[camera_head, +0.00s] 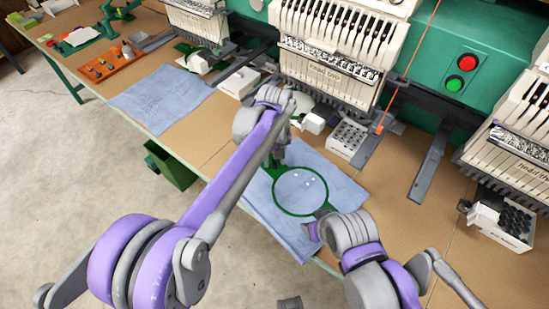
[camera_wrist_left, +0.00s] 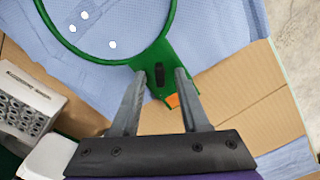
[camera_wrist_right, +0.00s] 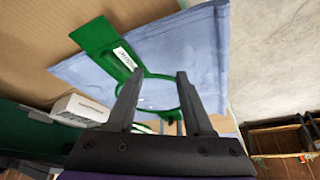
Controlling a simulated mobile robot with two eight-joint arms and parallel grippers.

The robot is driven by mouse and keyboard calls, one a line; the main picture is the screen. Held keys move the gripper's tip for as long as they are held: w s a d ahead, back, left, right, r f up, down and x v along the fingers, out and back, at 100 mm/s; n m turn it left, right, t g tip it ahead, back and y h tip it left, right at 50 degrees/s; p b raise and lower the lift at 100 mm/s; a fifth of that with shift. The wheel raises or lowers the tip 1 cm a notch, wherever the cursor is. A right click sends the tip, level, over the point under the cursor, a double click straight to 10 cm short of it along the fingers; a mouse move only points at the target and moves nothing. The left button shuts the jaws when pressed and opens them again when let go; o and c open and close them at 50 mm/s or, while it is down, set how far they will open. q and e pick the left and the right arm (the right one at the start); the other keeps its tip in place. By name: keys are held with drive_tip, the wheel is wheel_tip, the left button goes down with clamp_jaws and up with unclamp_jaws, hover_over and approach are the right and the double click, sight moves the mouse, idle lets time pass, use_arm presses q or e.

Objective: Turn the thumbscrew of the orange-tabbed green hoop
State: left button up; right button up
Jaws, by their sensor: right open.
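The green hoop (camera_head: 275,193) lies on a blue cloth (camera_head: 258,205) at the table's front. In the left wrist view its green bracket (camera_wrist_left: 160,52) carries a dark thumbscrew (camera_wrist_left: 159,74) and an orange tab (camera_wrist_left: 172,100). My left gripper (camera_wrist_left: 160,74) is open, with one finger on each side of the thumbscrew; I cannot tell whether they touch it. My right gripper (camera_wrist_right: 159,73) is open and empty near the hoop's opposite side. A green plate (camera_wrist_right: 95,35) with a white label (camera_wrist_right: 125,59) shows beyond its left finger.
Embroidery machine heads (camera_head: 325,55) stand behind the hoop. A white holed block (camera_head: 346,137) sits behind it to the right. Another blue cloth (camera_head: 160,97) and an orange tray (camera_head: 107,64) lie at left. A green bin (camera_head: 172,167) stands below the table edge.

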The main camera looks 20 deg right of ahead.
sight(273, 162)
use_arm(q)
wheel_tip(273, 162, up, 11)
drive_tip(key=shift+p, duration=0.3)
use_arm(e)
drive_tip(key=shift+w+r, duration=0.1)
drive_tip(key=shift+r, duration=0.3)
use_arm(q)
drive_tip(key=shift+f, duration=0.1)
